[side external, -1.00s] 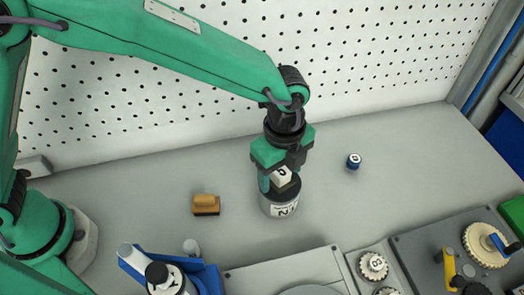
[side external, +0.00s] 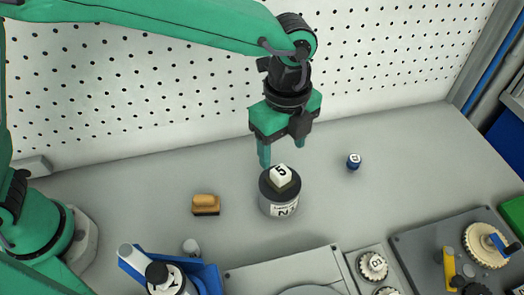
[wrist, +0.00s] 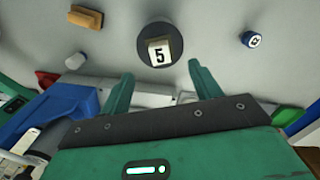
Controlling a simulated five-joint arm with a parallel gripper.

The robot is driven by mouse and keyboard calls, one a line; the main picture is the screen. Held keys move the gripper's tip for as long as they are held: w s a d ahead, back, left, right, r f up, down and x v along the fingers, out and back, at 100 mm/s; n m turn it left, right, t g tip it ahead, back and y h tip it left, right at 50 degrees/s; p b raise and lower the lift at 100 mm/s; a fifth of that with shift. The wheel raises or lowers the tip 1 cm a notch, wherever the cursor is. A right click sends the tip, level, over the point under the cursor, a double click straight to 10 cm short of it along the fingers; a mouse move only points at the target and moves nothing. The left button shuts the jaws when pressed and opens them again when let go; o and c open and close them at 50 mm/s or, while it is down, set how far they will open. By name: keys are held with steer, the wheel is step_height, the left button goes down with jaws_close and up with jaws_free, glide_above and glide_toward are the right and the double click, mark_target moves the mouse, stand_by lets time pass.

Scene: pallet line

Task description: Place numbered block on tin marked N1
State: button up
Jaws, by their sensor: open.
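The numbered block (side external: 281,175), pale with a black 5 on its face, rests on the dark top of the tin. The tin (side external: 279,205) is a short cylinder with a white label reading N1, upright on the grey bench. In the wrist view the block (wrist: 159,51) sits on the dark round tin top (wrist: 171,36). My gripper (side external: 282,155) is open and empty above the tin, its fingers apart and clear of the block. Its two fingers also show spread in the wrist view (wrist: 162,88).
A tan and brown brush-like block (side external: 206,204) lies left of the tin. A small blue cylinder (side external: 354,162) stands to the right. A blue holder (side external: 207,278), a numbered knob (side external: 373,266) and a grey panel (side external: 440,245) line the front. A white pegboard (side external: 160,110) stands behind.

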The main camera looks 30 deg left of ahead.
mark_target(278, 169)
step_height(278, 169, up, 4)
steer(key=shift+r, duration=0.25)
steer(key=shift+a, duration=0.1)
stand_by(0.5)
steer(key=s+a+r+n+t+h, duration=0.1)
steer(key=a+r+n, duration=0.3)
steer(key=a, duration=0.6)
steer(key=s+a+r+n+t, duration=0.1)
steer(key=a+r+n, duration=0.2)
steer(key=a+n, duration=0.5)
steer(key=s+a+f+n+t, duration=0.1)
steer(key=s+a+n, duration=0.4)
steer(key=a, duration=0.3)
steer(key=s+a+f+n+t+y, duration=0.1)
steer(key=s+a+f+n+t, duration=0.1)
steer(key=s+a+n, duration=0.3)
steer(key=a, duration=0.3)
steer(key=shift+s+f+t, duration=0.3)
steer(key=shift+s, duration=0.05)
